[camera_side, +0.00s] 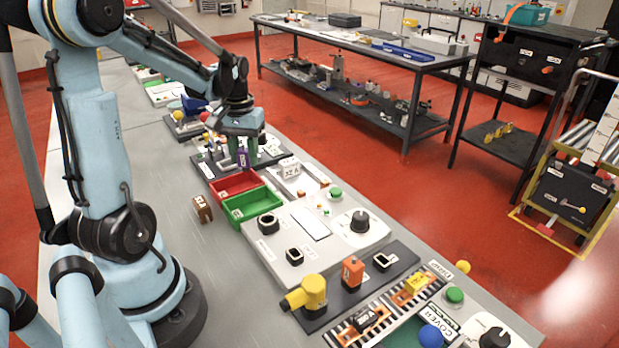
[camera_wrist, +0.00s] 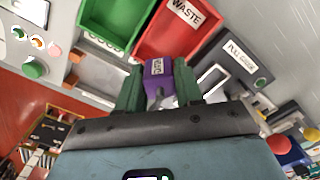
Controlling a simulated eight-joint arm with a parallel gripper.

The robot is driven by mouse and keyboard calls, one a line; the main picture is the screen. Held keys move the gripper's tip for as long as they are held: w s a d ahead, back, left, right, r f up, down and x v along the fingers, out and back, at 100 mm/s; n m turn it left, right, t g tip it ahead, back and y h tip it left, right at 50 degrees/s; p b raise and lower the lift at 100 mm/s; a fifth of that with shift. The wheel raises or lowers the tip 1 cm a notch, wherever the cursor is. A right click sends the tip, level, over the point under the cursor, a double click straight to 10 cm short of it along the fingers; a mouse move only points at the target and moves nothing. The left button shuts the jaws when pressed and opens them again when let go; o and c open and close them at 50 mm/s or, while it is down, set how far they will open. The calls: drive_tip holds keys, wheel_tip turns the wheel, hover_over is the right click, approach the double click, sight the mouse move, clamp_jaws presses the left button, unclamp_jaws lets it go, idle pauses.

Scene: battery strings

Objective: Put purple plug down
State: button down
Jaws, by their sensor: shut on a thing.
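The purple plug (camera_wrist: 158,78) is a small purple block with a white label, held between the green fingers of my gripper (camera_wrist: 158,92) in the wrist view. In the side view the plug (camera_side: 242,157) shows below my gripper (camera_side: 240,146), beyond the red tray. My gripper is shut on it. I cannot tell whether the plug's lower end touches anything beneath it.
A red tray (camera_side: 237,184) marked WASTE in the wrist view and a green tray (camera_side: 252,207) stand close by. A brown labelled block (camera_side: 202,209) sits left of them. A grey panel with a black knob (camera_side: 360,221) lies nearer. Bare bench (camera_side: 185,240) shows left of the trays.

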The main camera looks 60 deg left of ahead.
sight(246, 170)
drive_tip(key=shift+a+f, duration=0.3)
drive_tip(key=shift+f, duration=1.85)
drive_tip(key=shift+f, duration=0.4)
drive_tip(key=shift+f, duration=0.25)
drive_tip(key=c, duration=0.7)
unclamp_jaws()
drive_tip(key=shift+c, duration=0.2)
